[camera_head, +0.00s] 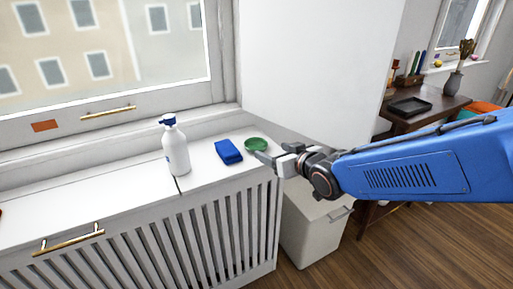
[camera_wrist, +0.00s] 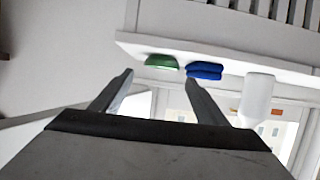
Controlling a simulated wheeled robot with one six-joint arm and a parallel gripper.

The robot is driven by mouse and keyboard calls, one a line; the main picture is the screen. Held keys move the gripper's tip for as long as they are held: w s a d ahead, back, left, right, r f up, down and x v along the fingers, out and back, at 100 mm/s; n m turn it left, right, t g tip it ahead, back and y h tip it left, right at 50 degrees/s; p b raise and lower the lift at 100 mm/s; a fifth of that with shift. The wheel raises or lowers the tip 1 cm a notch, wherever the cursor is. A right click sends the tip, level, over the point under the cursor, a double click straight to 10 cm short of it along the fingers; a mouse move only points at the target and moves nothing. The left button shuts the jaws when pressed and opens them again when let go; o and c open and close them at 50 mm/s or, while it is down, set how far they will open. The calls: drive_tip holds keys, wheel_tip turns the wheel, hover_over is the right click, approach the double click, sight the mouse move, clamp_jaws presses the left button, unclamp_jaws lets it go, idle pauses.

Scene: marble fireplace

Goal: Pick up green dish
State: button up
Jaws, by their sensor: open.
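The green dish (camera_head: 256,143) is a small shallow bowl on the white radiator cover, near its right end. In the wrist view the dish (camera_wrist: 161,62) shows upside down, beyond the fingertips and between them. My gripper (camera_head: 272,157) comes from the right, with its fingertips close to the dish's near right side. In the wrist view my gripper (camera_wrist: 158,76) is open, with nothing between its fingers. I cannot tell from these frames whether a fingertip touches the dish.
A folded blue cloth (camera_head: 228,151) lies just left of the dish. A white bottle with a blue pump (camera_head: 175,150) stands further left. The radiator cover (camera_head: 120,205) ends right of the dish. A white bin (camera_head: 312,228) stands below, and a wooden desk (camera_head: 425,110) is at the right.

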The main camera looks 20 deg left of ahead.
approach(252, 143)
drive_tip(key=shift+x, duration=2.5)
drive_tip(key=shift+c, duration=0.4)
drive_tip(key=c, duration=0.7)
drive_tip(key=shift+o, duration=0.2)
